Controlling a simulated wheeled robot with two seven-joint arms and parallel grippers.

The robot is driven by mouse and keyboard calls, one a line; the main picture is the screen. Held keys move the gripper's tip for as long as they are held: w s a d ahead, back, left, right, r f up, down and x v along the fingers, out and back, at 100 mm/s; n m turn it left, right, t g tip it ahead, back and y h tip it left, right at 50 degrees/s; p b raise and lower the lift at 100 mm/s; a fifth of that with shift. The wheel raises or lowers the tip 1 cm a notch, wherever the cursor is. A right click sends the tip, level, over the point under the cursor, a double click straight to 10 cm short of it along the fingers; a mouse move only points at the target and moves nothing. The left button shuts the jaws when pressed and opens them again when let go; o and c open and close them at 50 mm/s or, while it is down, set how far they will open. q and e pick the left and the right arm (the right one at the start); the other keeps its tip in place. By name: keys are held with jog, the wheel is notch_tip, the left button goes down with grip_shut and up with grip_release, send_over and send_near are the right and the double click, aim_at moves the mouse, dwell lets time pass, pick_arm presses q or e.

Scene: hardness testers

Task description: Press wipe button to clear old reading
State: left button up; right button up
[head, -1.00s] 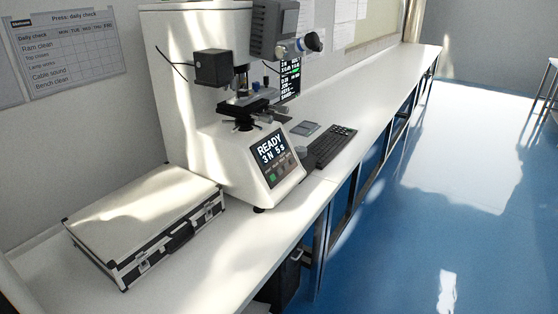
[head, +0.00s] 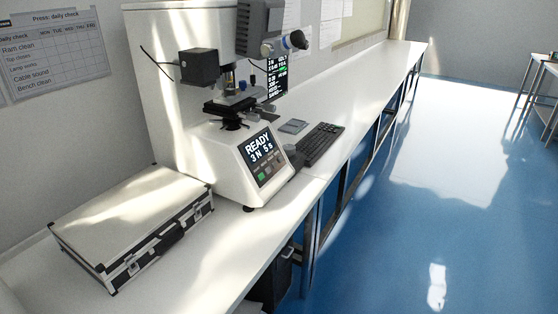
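A white hardness tester (head: 225,170) stands on the long white bench against the wall. Its sloped front panel has a dark screen (head: 260,148) reading "READY 3 N 5 s". Below the screen is a row of small buttons (head: 268,173), one of them green. Their labels are too small to read, so I cannot tell which is the wipe button. A second dark screen (head: 277,78) with lines of text stands behind the tester, partly hidden by it. Neither of my grippers is in view.
A silver and black case (head: 130,225) lies on the bench left of the tester. A black keyboard (head: 321,144) and a small grey pad (head: 293,126) lie to its right. The white bench (head: 375,85) is clear farther back. Blue floor (head: 380,235) is open at right.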

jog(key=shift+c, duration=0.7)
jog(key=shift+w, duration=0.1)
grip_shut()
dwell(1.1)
